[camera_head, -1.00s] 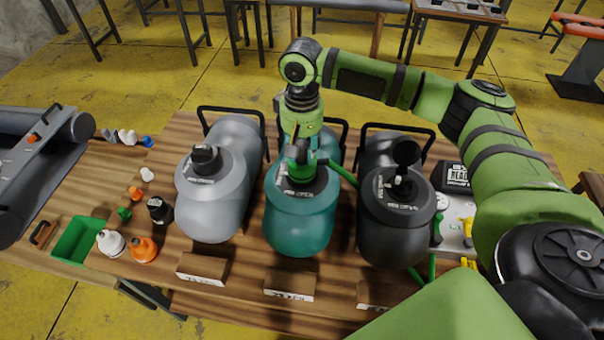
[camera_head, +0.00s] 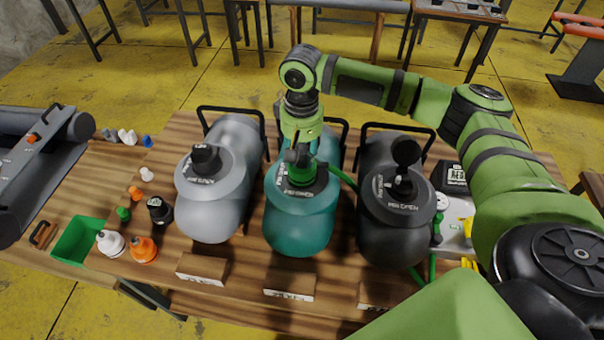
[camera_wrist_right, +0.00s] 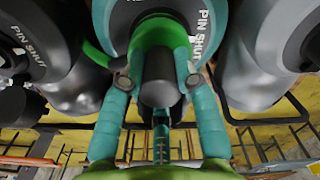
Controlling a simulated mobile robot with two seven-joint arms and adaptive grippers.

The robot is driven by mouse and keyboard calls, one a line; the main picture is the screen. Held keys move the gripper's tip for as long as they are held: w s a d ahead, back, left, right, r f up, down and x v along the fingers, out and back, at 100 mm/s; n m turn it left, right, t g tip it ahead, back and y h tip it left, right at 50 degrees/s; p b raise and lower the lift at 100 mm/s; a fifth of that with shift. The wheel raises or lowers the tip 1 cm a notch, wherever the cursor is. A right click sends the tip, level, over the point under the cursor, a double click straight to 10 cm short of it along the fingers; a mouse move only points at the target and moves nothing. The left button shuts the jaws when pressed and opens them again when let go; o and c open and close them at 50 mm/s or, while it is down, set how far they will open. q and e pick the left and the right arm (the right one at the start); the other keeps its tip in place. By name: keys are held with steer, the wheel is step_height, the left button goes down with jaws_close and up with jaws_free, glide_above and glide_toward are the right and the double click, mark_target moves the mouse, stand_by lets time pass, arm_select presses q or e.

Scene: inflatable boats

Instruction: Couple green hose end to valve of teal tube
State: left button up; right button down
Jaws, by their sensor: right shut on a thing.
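The teal tube (camera_head: 300,225) lies in the middle of three tubes, with its valve at the upper front end. My right gripper (camera_head: 300,160) is above that valve and shut on the green hose end (camera_head: 300,174). In the right wrist view the green hose end (camera_wrist_right: 160,38) sits between my two fingers (camera_wrist_right: 158,82), against the teal tube's round valve face (camera_wrist_right: 120,18). The hose end hides the valve, so I cannot tell how far it is seated. The green hose (camera_head: 345,176) runs off right behind the black tube. My left gripper is not in view.
A grey tube (camera_head: 208,215) lies to the left and a black tube (camera_head: 385,235) to the right, both close. A pump box (camera_head: 455,220) stands right.

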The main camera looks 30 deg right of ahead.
steer(key=shift+f, duration=0.2)
stand_by(0.3)
steer(key=m, duration=0.4)
steer(key=shift+s, duration=0.1)
steer(key=shift+m, duration=2.1)
steer(key=m, duration=0.4)
steer(key=c, duration=0.8)
jaws_free()
steer(key=shift+c, duration=0.2)
